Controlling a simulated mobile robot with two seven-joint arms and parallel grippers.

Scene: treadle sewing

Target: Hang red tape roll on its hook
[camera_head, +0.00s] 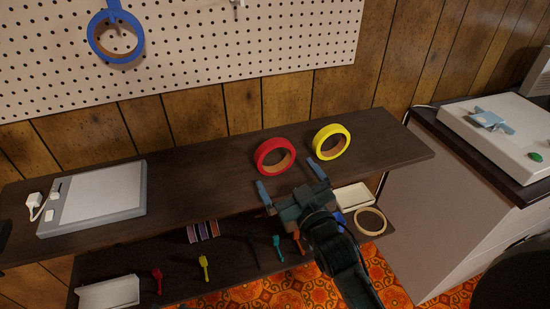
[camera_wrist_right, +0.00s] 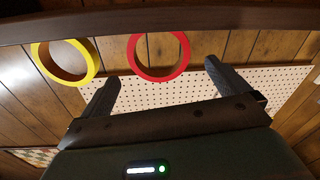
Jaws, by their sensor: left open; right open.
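The red tape roll (camera_head: 262,154) lies on the dark upper shelf (camera_head: 205,165), left of the yellow roll. In the right wrist view the red roll (camera_wrist_right: 139,66) shows in the space between the two fingers, beyond their tips. My right gripper (camera_head: 289,178) is open and empty just in front of the red roll, apart from it. A small white hook (camera_head: 238,3) is cut by the top edge on the pegboard (camera_head: 215,50). I do not see my left gripper.
A yellow tape roll (camera_head: 319,143) lies right beside the red one. A blue tape roll (camera_head: 94,42) hangs on the pegboard. A grey-white tablet-like device (camera_head: 98,195) sits on the shelf's left. The middle of the shelf is clear. A white machine (camera_head: 505,125) stands at right.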

